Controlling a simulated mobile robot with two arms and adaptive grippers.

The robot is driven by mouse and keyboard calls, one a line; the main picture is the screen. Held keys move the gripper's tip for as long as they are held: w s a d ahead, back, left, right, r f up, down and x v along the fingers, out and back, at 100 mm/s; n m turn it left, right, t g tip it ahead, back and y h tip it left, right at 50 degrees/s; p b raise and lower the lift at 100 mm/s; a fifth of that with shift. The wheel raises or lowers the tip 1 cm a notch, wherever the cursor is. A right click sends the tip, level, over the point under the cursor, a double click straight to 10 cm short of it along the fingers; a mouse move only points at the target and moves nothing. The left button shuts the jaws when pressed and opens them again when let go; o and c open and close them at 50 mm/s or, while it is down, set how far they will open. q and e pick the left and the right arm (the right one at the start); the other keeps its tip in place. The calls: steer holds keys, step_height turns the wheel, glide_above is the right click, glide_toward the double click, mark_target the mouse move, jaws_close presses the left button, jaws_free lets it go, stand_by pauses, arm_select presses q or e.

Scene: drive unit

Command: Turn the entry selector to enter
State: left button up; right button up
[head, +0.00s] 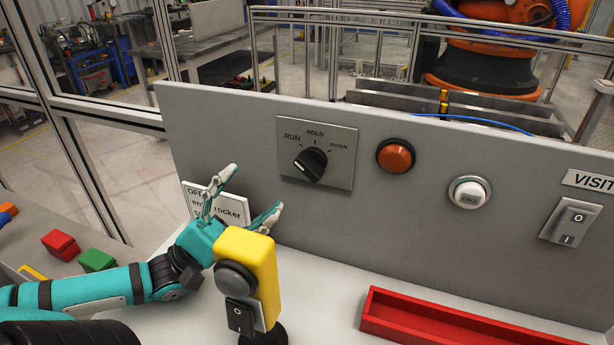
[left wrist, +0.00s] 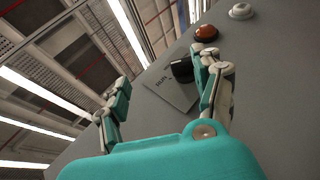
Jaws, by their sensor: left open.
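The entry selector is a black rotary knob (head: 311,163) on a square grey plate (head: 341,170), fixed to an upright grey panel. The plate is labelled RUN at left, HOLD at top and ENTER at right. I cannot tell for sure which label the knob points to. My left gripper (head: 250,195) is open and empty, below and left of the plate and apart from the knob. In the left wrist view the knob (left wrist: 182,70) shows between the spread fingers, close to the right finger and partly hidden by it. My right gripper is not in view.
A yellow post with a black rocker (head: 247,270) stands close to my left gripper. An orange button (head: 395,156), a white CALL button (head: 469,192) and a rocker switch (head: 570,221) sit right of the selector. A red tray (head: 450,325) lies below. Red and green blocks lie far left.

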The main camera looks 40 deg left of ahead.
mark_target(306, 172)
arm_select(q)
steer(key=w+d+b, duration=0.1)
steer(key=w+d, duration=0.2)
steer(key=w, duration=0.1)
steer(key=shift+d, duration=0.4)
steer(key=shift+p+x, duration=0.3)
steer(key=shift+x, duration=2.1)
